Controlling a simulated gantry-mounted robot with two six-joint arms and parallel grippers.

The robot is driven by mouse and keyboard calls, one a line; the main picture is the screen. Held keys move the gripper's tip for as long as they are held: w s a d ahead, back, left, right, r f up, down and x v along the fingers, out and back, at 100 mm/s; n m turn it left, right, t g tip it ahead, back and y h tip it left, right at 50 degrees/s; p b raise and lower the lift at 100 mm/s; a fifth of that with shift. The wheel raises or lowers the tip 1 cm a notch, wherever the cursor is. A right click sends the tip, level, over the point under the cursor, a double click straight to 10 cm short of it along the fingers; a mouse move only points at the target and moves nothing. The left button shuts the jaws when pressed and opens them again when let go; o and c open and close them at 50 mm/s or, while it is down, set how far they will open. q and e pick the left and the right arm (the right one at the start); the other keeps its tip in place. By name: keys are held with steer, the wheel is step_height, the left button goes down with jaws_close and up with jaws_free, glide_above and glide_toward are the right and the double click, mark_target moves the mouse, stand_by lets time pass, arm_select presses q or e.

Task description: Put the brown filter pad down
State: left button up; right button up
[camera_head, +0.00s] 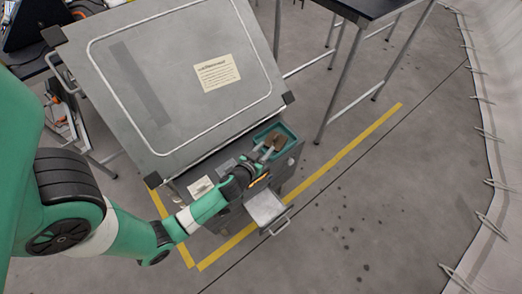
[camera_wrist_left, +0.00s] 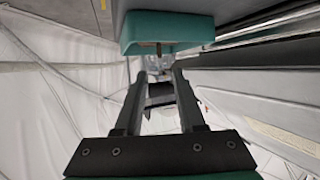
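The brown filter pad (camera_head: 276,141) shows in the head view at the small teal tray (camera_head: 288,131), just beyond my left fingertips. I cannot tell whether it touches the tray. My left gripper (camera_head: 266,155) reaches in from the lower left to the front edge of the grey cabinet. In the left wrist view the two fingers (camera_wrist_left: 159,74) stand apart with nothing clearly between them. My right gripper is in neither view.
A large grey tilted board (camera_head: 180,90) with a paper label (camera_head: 217,72) rises behind the tray. An open drawer (camera_head: 265,207) sticks out below my gripper. A white card (camera_head: 200,187) lies left of it. The floor to the right is free.

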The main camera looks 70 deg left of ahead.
arm_select(q)
steer(key=v, duration=0.3)
steer(key=shift+s+d+r, duration=0.2)
steer(key=shift+s, duration=0.1)
